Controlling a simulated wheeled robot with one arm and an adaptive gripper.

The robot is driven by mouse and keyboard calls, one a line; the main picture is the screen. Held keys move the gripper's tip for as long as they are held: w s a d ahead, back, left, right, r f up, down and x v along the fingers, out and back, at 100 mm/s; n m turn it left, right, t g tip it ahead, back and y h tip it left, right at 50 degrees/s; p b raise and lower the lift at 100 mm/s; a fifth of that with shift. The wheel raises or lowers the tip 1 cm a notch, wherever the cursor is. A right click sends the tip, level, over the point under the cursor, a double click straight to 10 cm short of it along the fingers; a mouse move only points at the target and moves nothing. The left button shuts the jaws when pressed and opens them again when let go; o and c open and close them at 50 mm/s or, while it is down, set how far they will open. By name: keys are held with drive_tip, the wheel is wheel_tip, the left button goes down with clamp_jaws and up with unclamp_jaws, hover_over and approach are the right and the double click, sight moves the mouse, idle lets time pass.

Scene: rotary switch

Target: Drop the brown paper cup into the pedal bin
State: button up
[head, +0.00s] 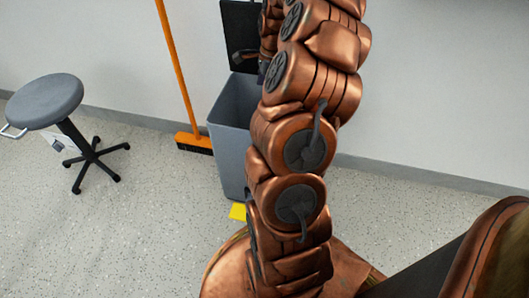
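The pedal bin (227,160) is a grey, tapered bin against the wall, partly behind my arm. Its dark lid (238,22) stands raised at the back, so the bin is open. A yellow pedal (238,212) shows at its foot. My gripper (243,58) shows only as a small dark part above the bin's opening, at the far end of my copper-coloured arm. The arm hides most of it, and I cannot tell whether it is open or shut. The brown paper cup is not visible.
An orange broom (177,80) leans on the wall left of the bin. A grey stool (45,100) on a dark base stands farther left. A pale wall (440,100) runs behind.

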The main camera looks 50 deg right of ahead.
wheel_tip(320, 180, up, 11)
drive_tip(key=d, duration=0.1)
drive_tip(key=shift+s+f, duration=0.15)
drive_tip(key=shift+s, duration=0.3)
drive_tip(key=s+a+r+n+g+p, duration=0.1)
drive_tip(key=s+a+r+n+p, duration=0.1)
drive_tip(key=a+r+n+p, duration=1.5)
drive_tip(key=s+a+r+n+g+h+p, duration=0.1)
drive_tip(key=s+a+r+n+p, duration=0.7)
drive_tip(key=s+a+r+p, duration=0.9)
drive_tip(key=s+a+p, duration=0.3)
drive_tip(key=s+p, duration=0.1)
drive_tip(key=shift+r+g, duration=0.35)
drive_tip(key=shift+g, duration=0.05)
